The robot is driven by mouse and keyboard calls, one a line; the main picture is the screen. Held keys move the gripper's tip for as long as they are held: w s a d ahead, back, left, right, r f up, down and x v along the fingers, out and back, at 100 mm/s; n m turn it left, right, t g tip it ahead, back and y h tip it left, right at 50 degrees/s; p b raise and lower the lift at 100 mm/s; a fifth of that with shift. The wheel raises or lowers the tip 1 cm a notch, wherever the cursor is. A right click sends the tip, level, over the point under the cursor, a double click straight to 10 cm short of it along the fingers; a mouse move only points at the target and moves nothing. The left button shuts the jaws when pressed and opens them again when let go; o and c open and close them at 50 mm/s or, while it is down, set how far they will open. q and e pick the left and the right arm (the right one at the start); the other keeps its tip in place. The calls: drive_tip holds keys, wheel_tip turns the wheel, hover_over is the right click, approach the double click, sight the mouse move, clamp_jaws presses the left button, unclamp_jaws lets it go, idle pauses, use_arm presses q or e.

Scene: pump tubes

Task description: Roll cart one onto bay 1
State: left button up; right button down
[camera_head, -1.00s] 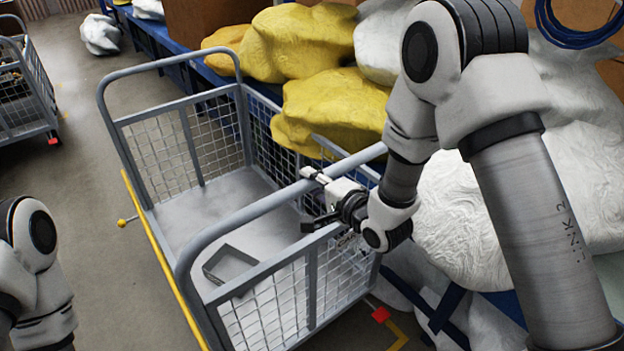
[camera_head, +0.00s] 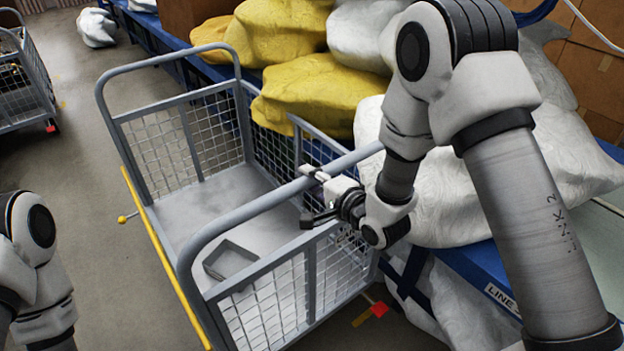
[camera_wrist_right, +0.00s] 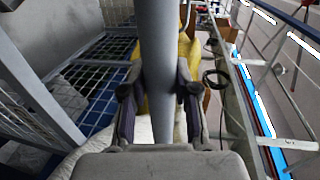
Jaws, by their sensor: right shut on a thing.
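A grey mesh-sided cart (camera_head: 215,198) stands in the middle of the head view, with a small grey frame (camera_head: 230,260) lying on its deck. I cannot read which number it carries. My right gripper (camera_head: 312,195) is shut on the cart's near push bar (camera_head: 245,212), towards the bar's right end. In the right wrist view the bar (camera_wrist_right: 157,70) runs between the two fingers (camera_wrist_right: 158,95). My left arm shows at the lower left of the head view, but its gripper is out of the picture. No bay number is readable on the floor.
A blue-edged bench (camera_head: 470,265) piled with yellow sacks (camera_head: 315,90) and white sacks (camera_head: 480,190) runs close along the cart's right side. Another mesh cart (camera_head: 25,80) stands at the far left.

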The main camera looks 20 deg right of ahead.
drive_tip(key=c, duration=0.8)
unclamp_jaws()
drive_tip(key=shift+c, duration=0.2)
drive_tip(key=v, duration=0.7)
drive_tip(key=shift+s, duration=0.15)
